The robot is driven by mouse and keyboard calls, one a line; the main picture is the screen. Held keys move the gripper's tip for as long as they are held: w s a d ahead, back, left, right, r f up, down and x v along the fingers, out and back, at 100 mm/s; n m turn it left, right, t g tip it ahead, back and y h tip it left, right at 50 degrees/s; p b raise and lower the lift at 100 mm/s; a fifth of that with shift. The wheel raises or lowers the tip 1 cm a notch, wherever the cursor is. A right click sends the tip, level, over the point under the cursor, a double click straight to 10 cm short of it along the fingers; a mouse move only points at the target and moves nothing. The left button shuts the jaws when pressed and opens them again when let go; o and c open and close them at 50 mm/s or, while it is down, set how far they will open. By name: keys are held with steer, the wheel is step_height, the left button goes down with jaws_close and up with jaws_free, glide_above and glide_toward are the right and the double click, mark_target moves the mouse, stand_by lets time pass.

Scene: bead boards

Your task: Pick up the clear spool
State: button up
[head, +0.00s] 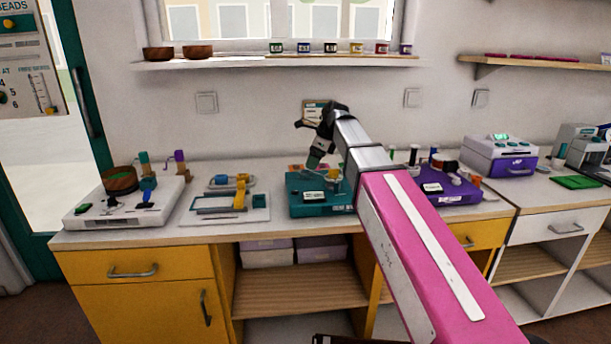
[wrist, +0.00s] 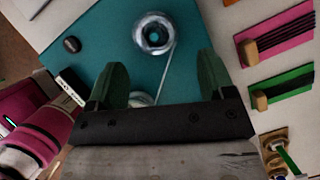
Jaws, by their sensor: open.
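A round, shiny, see-through spool (wrist: 153,42), which I take to be the clear spool, is on the teal board (wrist: 105,45) at the top of the wrist view. The board's teal centre colour shows through it. A thin pale line runs down from it to a pale round part (wrist: 140,99) that shows between my fingers. My gripper (wrist: 160,80) is open, with two green fingers apart and nothing held. The spool lies beyond the fingertips. In the head view my gripper (head: 313,160) is above the teal board (head: 305,208); I cannot make out the spool there.
A dark round knob (wrist: 72,44) is on the board's left part. Pink (wrist: 275,40) and green (wrist: 282,94) pieces with wooden blocks lie to the right. In the head view, a white board (head: 105,210) stands left and a purple board (head: 450,190) right of the teal one.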

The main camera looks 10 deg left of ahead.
mark_target(307, 171)
steer(key=x, duration=0.4)
steer(key=shift+s+a+f, duration=0.15)
steer(key=shift+a+f, duration=0.1)
steer(key=shift+a, duration=0.15)
steer(key=c, duration=0.9)
steer(key=shift+r, duration=0.15)
